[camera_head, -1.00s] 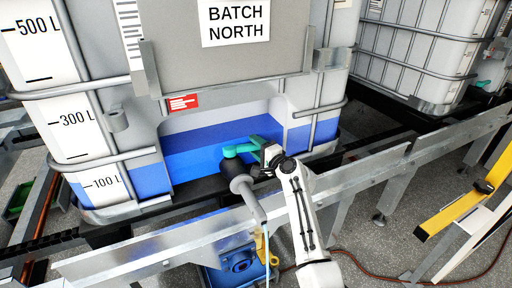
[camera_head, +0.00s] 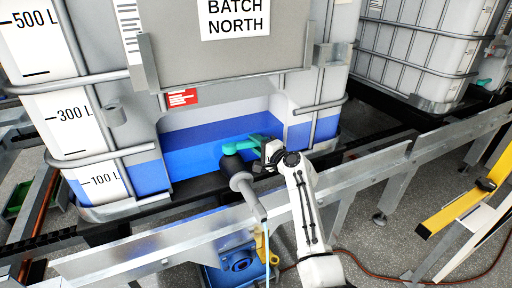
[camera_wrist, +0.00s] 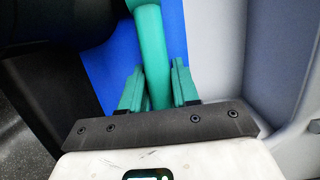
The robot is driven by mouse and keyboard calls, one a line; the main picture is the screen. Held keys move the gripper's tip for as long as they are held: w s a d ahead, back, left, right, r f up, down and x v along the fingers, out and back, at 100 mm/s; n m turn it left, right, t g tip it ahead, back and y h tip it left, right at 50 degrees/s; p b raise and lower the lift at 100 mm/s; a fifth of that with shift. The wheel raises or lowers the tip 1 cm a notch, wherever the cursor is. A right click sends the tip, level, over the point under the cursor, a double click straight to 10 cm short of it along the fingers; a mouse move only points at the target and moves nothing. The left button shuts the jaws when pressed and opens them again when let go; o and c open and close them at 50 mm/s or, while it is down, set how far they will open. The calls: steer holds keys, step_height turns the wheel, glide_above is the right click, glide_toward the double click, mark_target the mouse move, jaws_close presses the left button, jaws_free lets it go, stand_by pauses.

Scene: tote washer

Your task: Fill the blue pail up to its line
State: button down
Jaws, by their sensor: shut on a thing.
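My gripper (camera_head: 250,143) is shut on the teal valve lever (camera_head: 231,148) at the front of the large north tank. In the wrist view the lever (camera_wrist: 154,55) stands between my two teal fingers (camera_wrist: 155,85). Below it, a dark valve body (camera_head: 232,168) runs into a grey spout (camera_head: 250,195) that points down. A thin pale-blue streak (camera_head: 268,250) hangs from the spout's end, like a stream of liquid. No pail opening or fill line shows.
The caged tank (camera_head: 235,65) holds blue liquid near its bottom. A metal rail (camera_head: 370,180) crosses in front, below my arm. A yellow-and-white stand (camera_head: 465,208) is at the right. A reddish hose (camera_head: 400,278) lies on the grey floor.

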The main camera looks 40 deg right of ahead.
steer(key=y+b, duration=0.1)
steer(key=w+n+y+b, duration=0.1)
steer(key=b, duration=0.1)
steer(key=shift+d+f, duration=0.25)
steer(key=shift+f, duration=0.05)
steer(key=shift+w+r+n+y+b, duration=0.2)
steer(key=shift+n+y+b, duration=0.1)
steer(key=shift+n+y, duration=0.1)
steer(key=c, duration=0.9)
jaws_free()
steer(key=shift+s, duration=0.1)
steer(key=s, duration=0.3)
steer(key=s+d, duration=0.1)
steer(key=s, duration=0.3)
steer(key=s+p, duration=0.1)
steer(key=s, duration=0.2)
steer(key=shift+s+d, duration=0.2)
steer(key=shift+s, duration=0.1)
